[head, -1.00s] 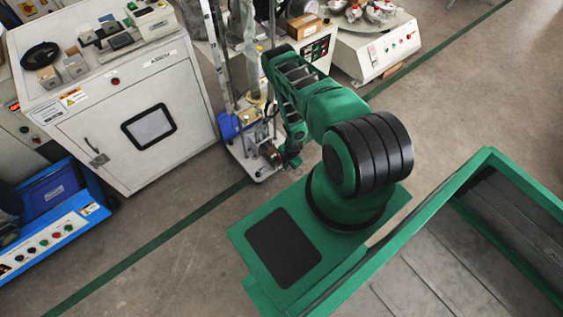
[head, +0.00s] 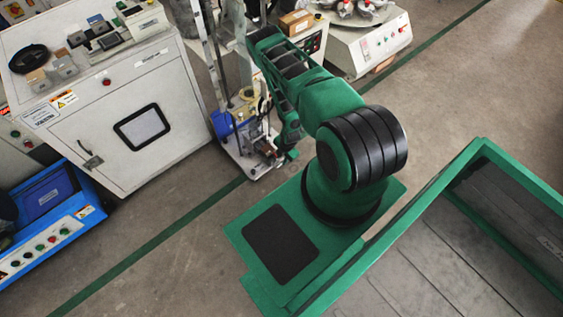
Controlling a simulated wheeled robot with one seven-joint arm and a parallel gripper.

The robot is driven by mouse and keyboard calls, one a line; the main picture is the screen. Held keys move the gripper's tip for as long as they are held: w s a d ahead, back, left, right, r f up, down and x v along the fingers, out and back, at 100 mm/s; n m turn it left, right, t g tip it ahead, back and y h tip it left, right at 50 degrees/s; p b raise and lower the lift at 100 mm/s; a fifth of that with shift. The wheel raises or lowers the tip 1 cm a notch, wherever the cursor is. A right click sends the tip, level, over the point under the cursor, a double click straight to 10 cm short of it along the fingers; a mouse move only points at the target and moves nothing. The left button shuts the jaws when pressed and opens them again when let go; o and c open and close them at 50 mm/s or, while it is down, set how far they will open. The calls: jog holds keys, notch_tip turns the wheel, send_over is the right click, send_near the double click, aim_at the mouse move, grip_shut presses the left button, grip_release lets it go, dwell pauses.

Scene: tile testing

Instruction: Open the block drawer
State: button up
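No drawer labelled as the block drawer can be made out. A white machine cabinet (head: 185,95) at the upper left has a front door with a black-framed window (head: 142,127) and a small latch handle (head: 90,153); the door looks shut. Small blocks (head: 65,67) sit on its top. My green arm reaches away and bends down to the right of this cabinet. My gripper (head: 283,156) is small, dark and partly lost against the stand behind it, and appears apart from the cabinet. Whether its fingers are open is too unclear to tell.
A test stand with metal columns (head: 207,60) is close to my arm's end. A blue machine (head: 50,230) is at the lower left. A white round-topped machine (head: 372,45) stands at the upper right. Open floor with a green line (head: 150,243) lies between.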

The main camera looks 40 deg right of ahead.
jog(key=r, duration=0.3)
jog(key=s+r, duration=0.1)
jog(key=r, duration=0.1)
jog(key=shift+r, duration=0.4)
jog(key=w+d+r+m, duration=0.2)
jog(key=w+r, duration=0.2)
jog(key=r, duration=0.6)
jog(key=w+d+r+m, duration=0.2)
jog(key=w+r+m, duration=0.15)
jog(key=r, duration=0.65)
notch_tip(320, 180, up, 22)
jog(key=s+r+m+g+h, duration=0.1)
jog(key=m, duration=0.5)
jog(key=s+a+r+m, duration=0.25)
jog(key=s+r, duration=0.35)
jog(key=r, duration=0.3)
jog(key=s+a+r+m, duration=0.1)
jog(key=s+r+m, duration=0.2)
jog(key=s+r, duration=0.35)
jog(key=s+a+r+m, duration=0.3)
jog(key=s+r+m, duration=0.1)
jog(key=s, duration=0.4)
jog(key=s+a+r+m+g+y, duration=0.1)
jog(key=s+a+r+m, duration=0.2)
jog(key=s+r, duration=0.4)
jog(key=shift+s+r+m, duration=0.15)
jog(key=shift+s+m, duration=0.35)
jog(key=shift+s, duration=0.55)
